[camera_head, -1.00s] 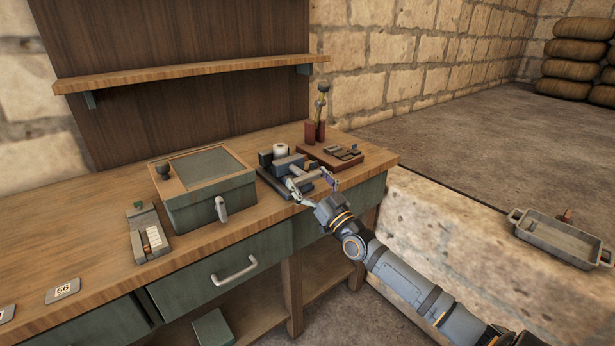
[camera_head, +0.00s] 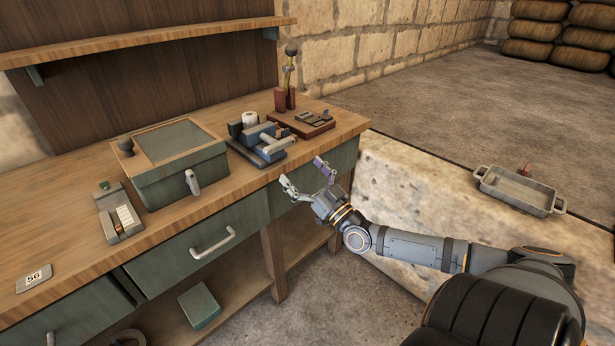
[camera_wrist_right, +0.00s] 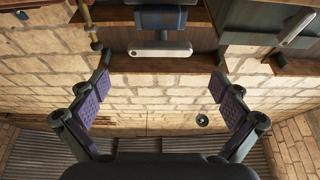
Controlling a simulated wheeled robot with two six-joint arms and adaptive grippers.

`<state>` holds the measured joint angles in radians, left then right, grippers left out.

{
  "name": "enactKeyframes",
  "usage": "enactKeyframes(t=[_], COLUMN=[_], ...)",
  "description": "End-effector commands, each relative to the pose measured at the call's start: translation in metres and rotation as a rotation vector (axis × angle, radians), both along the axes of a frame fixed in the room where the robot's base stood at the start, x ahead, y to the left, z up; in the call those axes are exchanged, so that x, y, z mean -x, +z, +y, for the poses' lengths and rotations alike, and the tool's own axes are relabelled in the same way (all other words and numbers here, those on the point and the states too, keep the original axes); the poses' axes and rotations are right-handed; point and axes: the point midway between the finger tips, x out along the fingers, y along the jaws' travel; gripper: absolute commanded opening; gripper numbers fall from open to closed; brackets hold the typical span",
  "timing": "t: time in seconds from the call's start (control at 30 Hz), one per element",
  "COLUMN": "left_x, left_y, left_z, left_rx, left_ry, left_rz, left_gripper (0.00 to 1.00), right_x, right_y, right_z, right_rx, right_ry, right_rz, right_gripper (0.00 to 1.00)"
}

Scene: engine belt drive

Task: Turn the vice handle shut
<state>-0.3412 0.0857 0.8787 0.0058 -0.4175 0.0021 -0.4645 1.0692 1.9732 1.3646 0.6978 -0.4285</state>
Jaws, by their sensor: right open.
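The vice (camera_head: 262,137) is a small blue and dark block near the right front edge of the workbench. Its light grey bar handle (camera_head: 279,146) faces the front edge. The handle also shows as a level bar in the right wrist view (camera_wrist_right: 160,49), beyond the fingers and roughly centred between them. My right gripper (camera_head: 301,173) is open and empty in front of the bench edge, apart from the handle. Its two purple-padded fingers are spread wide in the right wrist view (camera_wrist_right: 159,86). My left gripper is not in view.
A white cylinder (camera_head: 249,119) stands behind the vice. A red-brown board (camera_head: 318,129) with small parts lies to its right. A green lidded box (camera_head: 178,180) and a small grey device (camera_head: 119,214) stand to its left. A metal tray (camera_head: 519,190) rests on the stone ledge.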

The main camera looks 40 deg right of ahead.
Motion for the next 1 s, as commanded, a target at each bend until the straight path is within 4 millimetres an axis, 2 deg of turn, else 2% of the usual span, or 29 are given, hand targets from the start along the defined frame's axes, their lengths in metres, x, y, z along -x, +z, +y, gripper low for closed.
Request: enactKeyframes(t=[0.1,0.3,0.87,0.93,1.0], left_x=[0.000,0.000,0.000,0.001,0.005], left_y=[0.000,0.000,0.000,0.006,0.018], left_z=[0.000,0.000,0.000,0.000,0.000], left_rx=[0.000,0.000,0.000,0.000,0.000], left_ry=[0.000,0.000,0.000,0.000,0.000], left_rz=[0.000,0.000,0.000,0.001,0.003], left_gripper=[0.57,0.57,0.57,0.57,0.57], right_x=[0.015,0.027,0.028,0.027,0.025], right_y=[-0.008,-0.011,-0.011,-0.014,-0.027], right_z=[0.000,-0.002,-0.002,-0.010,-0.032], right_rx=[0.004,0.000,0.000,0.014,0.057], right_ry=[0.003,0.001,-0.001,-0.015,-0.051], right_rz=[0.006,0.001,0.000,0.011,0.055], right_gripper=[1.00,1.00,1.00,1.00,1.00])
